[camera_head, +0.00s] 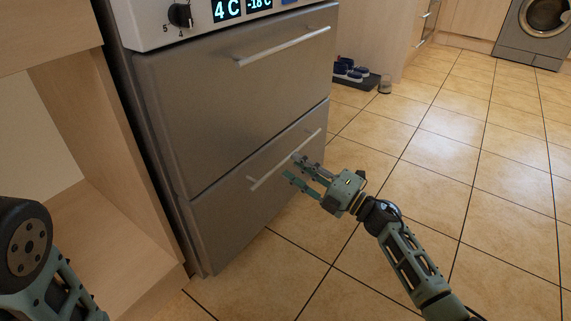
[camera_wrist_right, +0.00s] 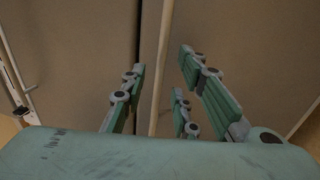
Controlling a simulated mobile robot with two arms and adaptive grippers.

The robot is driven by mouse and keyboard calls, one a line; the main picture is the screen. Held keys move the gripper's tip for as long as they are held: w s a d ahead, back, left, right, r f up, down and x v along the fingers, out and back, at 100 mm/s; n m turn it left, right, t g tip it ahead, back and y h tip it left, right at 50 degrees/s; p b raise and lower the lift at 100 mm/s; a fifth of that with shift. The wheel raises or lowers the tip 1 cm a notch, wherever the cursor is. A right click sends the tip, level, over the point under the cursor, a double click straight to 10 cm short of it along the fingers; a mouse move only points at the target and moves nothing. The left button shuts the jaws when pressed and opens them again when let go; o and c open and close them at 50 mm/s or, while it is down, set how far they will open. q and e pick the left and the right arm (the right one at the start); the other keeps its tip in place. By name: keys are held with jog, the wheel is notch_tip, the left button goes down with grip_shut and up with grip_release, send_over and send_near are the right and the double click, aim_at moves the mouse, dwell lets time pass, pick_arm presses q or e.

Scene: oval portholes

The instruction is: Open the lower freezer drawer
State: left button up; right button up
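The lower freezer drawer (camera_head: 232,218) is a grey metal front under the upper drawer (camera_head: 235,105), and it looks closed. Its straight bar handle (camera_head: 268,174) runs across the front near the top. My right gripper (camera_head: 291,166) is open close to the handle's middle. In the right wrist view the handle (camera_wrist_right: 163,65) passes between the spread fingers (camera_wrist_right: 162,75), with gaps on both sides; contact does not show. My left arm shows at the lower left of the head view, but its gripper is out of the frame.
The control panel (camera_head: 205,18) is above the drawers. An open wooden cabinet (camera_head: 110,240) stands left of the appliance. The tiled floor (camera_head: 450,180) to the right is clear.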

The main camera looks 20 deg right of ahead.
aim_at(287, 157)
jog(key=b+x, duration=0.1)
jog(key=x, duration=0.3)
jog(key=shift+w+a, duration=0.1)
jog(key=shift+a, duration=0.05)
jog(key=shift+c, duration=0.5)
grip_shut()
